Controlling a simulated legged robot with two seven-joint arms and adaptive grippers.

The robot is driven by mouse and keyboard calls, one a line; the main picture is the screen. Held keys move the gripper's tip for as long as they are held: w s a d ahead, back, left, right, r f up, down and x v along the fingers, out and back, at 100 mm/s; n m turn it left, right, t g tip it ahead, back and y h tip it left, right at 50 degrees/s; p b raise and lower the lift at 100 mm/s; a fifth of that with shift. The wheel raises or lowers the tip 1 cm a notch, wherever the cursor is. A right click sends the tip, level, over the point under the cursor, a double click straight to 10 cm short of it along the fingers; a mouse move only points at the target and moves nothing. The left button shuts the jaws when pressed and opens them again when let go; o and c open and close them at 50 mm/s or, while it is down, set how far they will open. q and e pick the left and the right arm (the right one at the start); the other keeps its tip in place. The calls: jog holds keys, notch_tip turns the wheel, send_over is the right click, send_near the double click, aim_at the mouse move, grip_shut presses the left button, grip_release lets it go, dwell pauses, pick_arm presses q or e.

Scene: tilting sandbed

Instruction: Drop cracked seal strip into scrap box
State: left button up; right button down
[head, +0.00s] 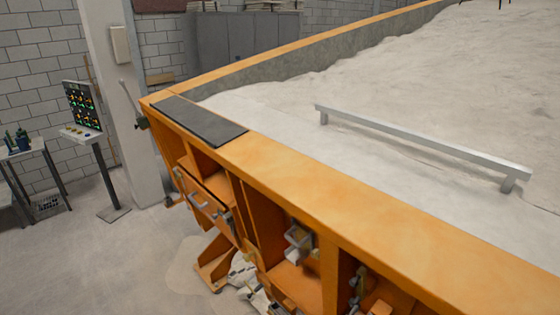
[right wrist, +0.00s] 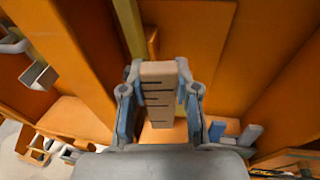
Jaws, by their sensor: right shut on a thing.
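In the right wrist view, my right gripper (right wrist: 160,100) is shut on the seal strip (right wrist: 160,88), a tan block with several dark cracks across it. The strip stands lengthwise between the two fingers, in front of orange panels. In the head view I cannot clearly make out the right gripper or the strip. An orange open-topped box (right wrist: 38,150) shows low at the left of the wrist view; I cannot tell whether it is the scrap box. My left gripper is not in view.
The orange sandbed frame (head: 300,180) has open compartments and a drawer with a grey handle (head: 200,202). A dark pad (head: 202,120) lies on its rim. A metal bar (head: 420,143) stands over the sand.

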pick_arm(q)
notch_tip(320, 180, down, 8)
jog(key=b, duration=0.7)
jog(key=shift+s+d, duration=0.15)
pick_arm(e)
notch_tip(320, 180, down, 14)
jog(key=w+a+n+t+y, duration=0.1)
jog(key=a+n+t+y, duration=0.1)
jog(key=n+t+y, duration=0.2)
jog(key=n+y, duration=0.3)
jog(key=y, duration=0.4)
jog(key=shift+w+a+r+n, duration=0.15)
jog(key=shift+w+a+n, duration=0.25)
jog(key=shift+a, duration=0.1)
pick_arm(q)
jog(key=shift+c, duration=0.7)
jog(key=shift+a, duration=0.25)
pick_arm(e)
jog(key=shift+a, duration=0.15)
